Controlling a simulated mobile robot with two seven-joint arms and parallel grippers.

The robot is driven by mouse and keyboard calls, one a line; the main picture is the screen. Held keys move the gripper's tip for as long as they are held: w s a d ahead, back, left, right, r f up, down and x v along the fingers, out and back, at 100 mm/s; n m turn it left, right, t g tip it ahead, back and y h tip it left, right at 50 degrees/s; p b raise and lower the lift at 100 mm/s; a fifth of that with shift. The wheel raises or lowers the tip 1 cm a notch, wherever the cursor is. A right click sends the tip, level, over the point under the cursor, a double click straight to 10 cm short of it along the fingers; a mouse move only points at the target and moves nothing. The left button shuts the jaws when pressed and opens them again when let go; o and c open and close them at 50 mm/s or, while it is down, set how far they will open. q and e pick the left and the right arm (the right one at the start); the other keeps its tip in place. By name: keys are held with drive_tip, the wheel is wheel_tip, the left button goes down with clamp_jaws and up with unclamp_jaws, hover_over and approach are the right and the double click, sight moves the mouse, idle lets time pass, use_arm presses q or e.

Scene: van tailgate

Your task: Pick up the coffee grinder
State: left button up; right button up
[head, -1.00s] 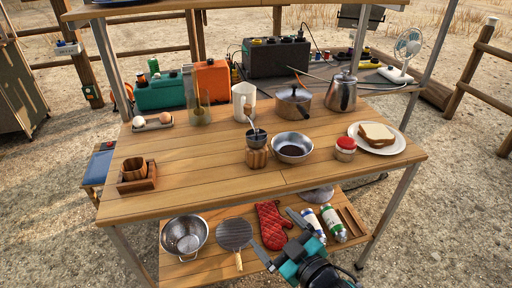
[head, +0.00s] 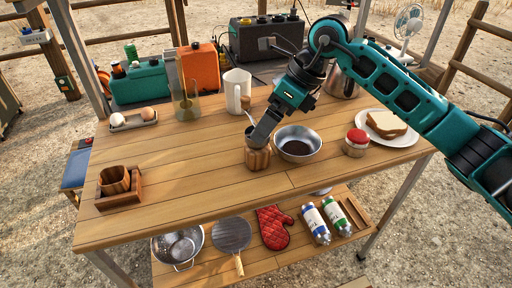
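The coffee grinder (head: 257,159) stands upright on the wooden table, left of the metal bowl. It has a ribbed wooden body, and its crank with a wooden knob (head: 246,101) shows above. My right gripper (head: 262,134) reaches down from the upper right with its fingers at the grinder's top. The fingers hide most of the metal upper part. Whether they are closed on it cannot be told from this view. My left gripper is not in view.
A metal bowl (head: 298,144) with dark contents stands close right of the grinder. A red-lidded jar (head: 356,143) and a bread plate (head: 398,138) are further right. A white mug (head: 237,91) stands behind. The table left of the grinder is clear, up to a wooden cup holder (head: 124,197).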

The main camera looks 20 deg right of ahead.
sight(257, 148)
drive_tip(key=shift+h, duration=0.8)
drive_tip(key=w+f, duration=0.1)
drive_tip(key=f, duration=0.1)
drive_tip(key=w+f, duration=0.2)
drive_tip(key=f, duration=0.1)
drive_tip(key=shift+d+f, duration=0.25)
drive_tip(key=shift+f, duration=0.1)
drive_tip(key=shift+t, duration=0.3)
drive_tip(key=shift+w+a+x, duration=0.1)
drive_tip(key=shift+w+x, duration=0.05)
drive_tip(key=shift+x, duration=1.25)
drive_tip(key=shift+w+a+x, duration=0.15)
drive_tip(key=shift+x, duration=1.25)
drive_tip(key=shift+r, duration=0.15)
drive_tip(key=c, duration=1.3)
drive_tip(key=shift+r, duration=0.1)
drive_tip(key=shift+c, duration=1.2)
